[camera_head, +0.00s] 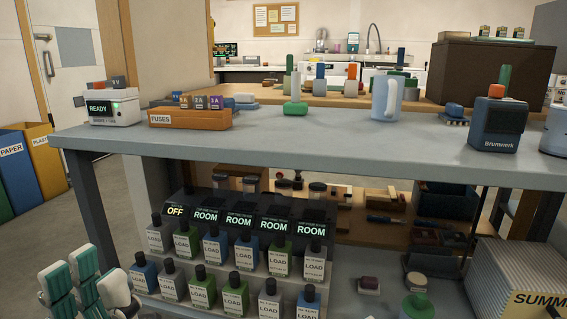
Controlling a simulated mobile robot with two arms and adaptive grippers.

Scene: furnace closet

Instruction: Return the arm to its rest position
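My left gripper (70,275) is at the lower left corner of the head view, with teal and white fingers pointing up. Its two fingers stand apart with nothing visible between them, so it looks open and empty. It appears in front of the workbench, left of the rows of bottles, and seems to touch nothing. The rest of my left arm is mostly cut off by the picture's lower edge. My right gripper is not in the picture.
Bins (38,160) stand left.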

